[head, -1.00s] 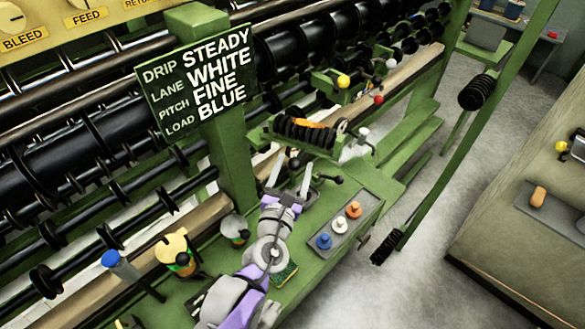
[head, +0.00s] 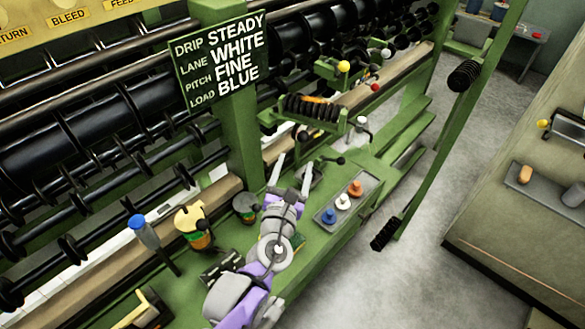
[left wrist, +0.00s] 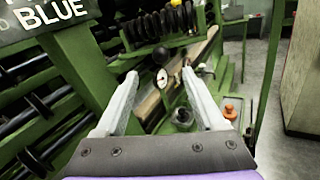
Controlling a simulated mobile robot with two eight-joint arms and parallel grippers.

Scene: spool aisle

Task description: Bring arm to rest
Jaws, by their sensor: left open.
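My left arm reaches in from the bottom of the head view, grey and purple. Its gripper (head: 291,176) is open and empty, with two pale fingers spread apart above the green bench (head: 285,305). The left wrist view shows the same two fingers (left wrist: 160,100) apart with nothing between them. Behind the fingertips are a black coiled spool (head: 315,108) on a green bracket and a small metal cup-like part (left wrist: 183,117). My right gripper is not in view.
A grey tray (head: 370,182) with blue, white and orange pegs lies right of the gripper. A yellow-topped can (head: 193,228) and a blue-capped tool (head: 143,230) stand to the left. A sign post (head: 241,150) rises behind. Grey floor (head: 390,265) is clear at right.

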